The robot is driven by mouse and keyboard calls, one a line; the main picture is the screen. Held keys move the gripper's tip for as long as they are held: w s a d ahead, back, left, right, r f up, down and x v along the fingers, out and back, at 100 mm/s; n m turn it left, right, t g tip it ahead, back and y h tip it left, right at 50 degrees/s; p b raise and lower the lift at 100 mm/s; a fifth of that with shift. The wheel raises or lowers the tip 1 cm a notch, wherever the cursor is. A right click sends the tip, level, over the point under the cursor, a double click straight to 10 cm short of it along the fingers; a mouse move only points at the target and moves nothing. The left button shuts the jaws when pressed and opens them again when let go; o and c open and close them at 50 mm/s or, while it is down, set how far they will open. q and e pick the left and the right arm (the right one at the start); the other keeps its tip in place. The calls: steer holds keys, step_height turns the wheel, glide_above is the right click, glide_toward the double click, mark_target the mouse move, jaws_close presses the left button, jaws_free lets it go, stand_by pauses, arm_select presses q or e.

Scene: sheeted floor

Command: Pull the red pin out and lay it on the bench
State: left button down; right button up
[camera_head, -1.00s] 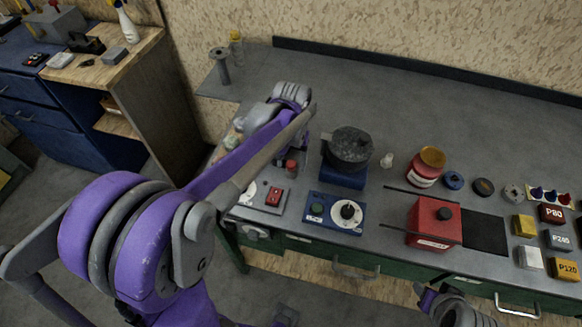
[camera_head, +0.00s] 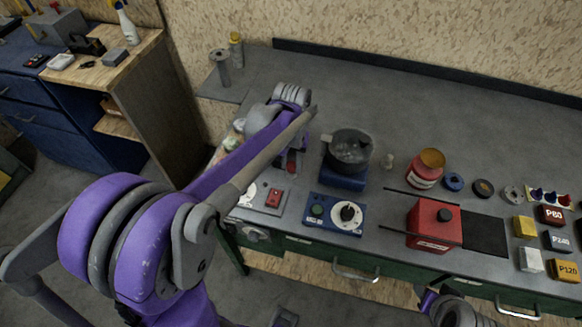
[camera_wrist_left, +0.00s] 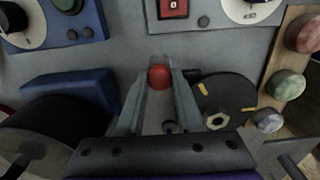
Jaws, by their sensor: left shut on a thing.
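The red pin shows as a round red head (camera_wrist_left: 159,77) between the two fingertips in the left wrist view. My left gripper (camera_wrist_left: 160,88) is shut on it, one finger on each side. In the head view the pin's red head (camera_head: 291,166) is partly hidden by my left gripper (camera_head: 293,157) and wrist. How far the pin sits in its seat is hidden.
A dark round pot-like part on a blue base (camera_head: 345,180) stands right of the left gripper. A blue control box (camera_head: 335,214) and red switch (camera_head: 274,197) are in front. A red box (camera_head: 433,225) and a red jar (camera_head: 426,169) stand farther right. The bench's back is clear.

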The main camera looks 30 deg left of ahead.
mark_target(291, 165)
arm_select(q)
steer(key=shift+r, duration=0.2)
arm_select(e)
steer(key=shift+r, duration=0.15)
arm_select(q)
steer(key=shift+r+p, duration=1.35)
steer(key=shift+r, duration=1)
arm_select(e)
steer(key=shift+w+r, duration=0.35)
steer(key=shift+r, duration=0.5)
steer(key=shift+w+r, duration=0.35)
steer(key=shift+r, duration=0.5)
arm_select(q)
steer(key=shift+r, duration=0.35)
steer(key=shift+r+p, duration=0.9)
steer(key=shift+r, duration=0.75)
arm_select(e)
steer(key=r, duration=0.1)
steer(key=w+r, duration=0.1)
steer(key=shift+w+r+t, duration=0.15)
steer(key=shift+r+t, duration=0.15)
steer(key=shift+r, duration=0.05)
arm_select(q)
steer(key=shift+s+f, duration=0.1)
